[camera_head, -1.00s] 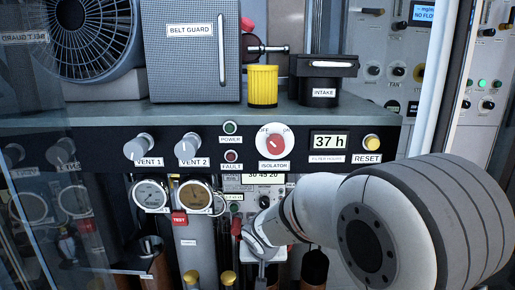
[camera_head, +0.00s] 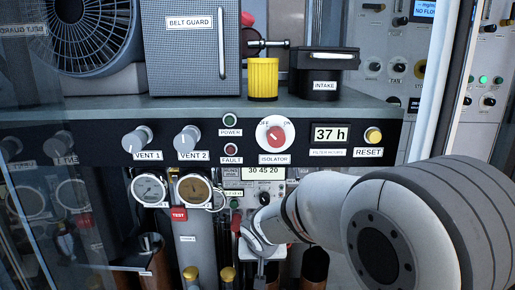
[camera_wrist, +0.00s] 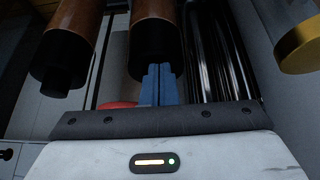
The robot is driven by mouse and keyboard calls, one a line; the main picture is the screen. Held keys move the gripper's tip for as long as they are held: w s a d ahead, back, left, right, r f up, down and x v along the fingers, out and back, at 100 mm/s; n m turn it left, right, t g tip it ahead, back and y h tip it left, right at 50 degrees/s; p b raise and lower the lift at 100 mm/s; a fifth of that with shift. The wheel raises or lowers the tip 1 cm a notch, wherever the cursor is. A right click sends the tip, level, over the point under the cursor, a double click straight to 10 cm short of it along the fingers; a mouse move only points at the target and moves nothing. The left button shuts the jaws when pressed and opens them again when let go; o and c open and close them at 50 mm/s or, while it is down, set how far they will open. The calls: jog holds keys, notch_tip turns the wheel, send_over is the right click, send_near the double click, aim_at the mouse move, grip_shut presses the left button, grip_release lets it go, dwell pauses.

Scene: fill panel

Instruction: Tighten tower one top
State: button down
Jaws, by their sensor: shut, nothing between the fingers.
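My gripper (camera_wrist: 161,75) is shut and empty. Its blue fingers point at the black end of a copper-brown cylinder (camera_wrist: 155,12) in the wrist view; whether they touch it I cannot tell. A second brown cylinder (camera_wrist: 75,18) with a black end is to the left. A gold round cap (camera_wrist: 300,48) is at the right edge. In the head view my arm reaches in from the right below the panel, and the fingertips are hidden. A brown cylinder (camera_head: 314,265) shows under the arm. No label reading tower one is legible, so I cannot tell which part is its top.
A black panel holds the VENT 1 knob (camera_head: 135,140), VENT 2 knob (camera_head: 187,140) and red ISOLATOR switch (camera_head: 274,134). Two gauges (camera_head: 149,189) hang below. A red lever (camera_head: 236,222) is close to my wrist. Yellow-topped posts (camera_head: 228,274) stand lower down.

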notch_tip(320, 180, up, 6)
jog(key=p, duration=0.3)
jog(key=shift+s, duration=0.15)
jog(key=shift+a, duration=0.1)
jog(key=s+d+r+g, duration=0.1)
jog(key=s+d, duration=0.6)
jog(key=s, duration=0.4)
jog(key=s+d+r+g, duration=0.1)
jog(key=s+d+g, duration=0.1)
jog(key=s+d, duration=0.5)
jog(key=s, duration=0.4)
jog(key=shift+s, duration=0.25)
jog(key=c, duration=2.2)
grip_release()
jog(key=shift+r, duration=0.15)
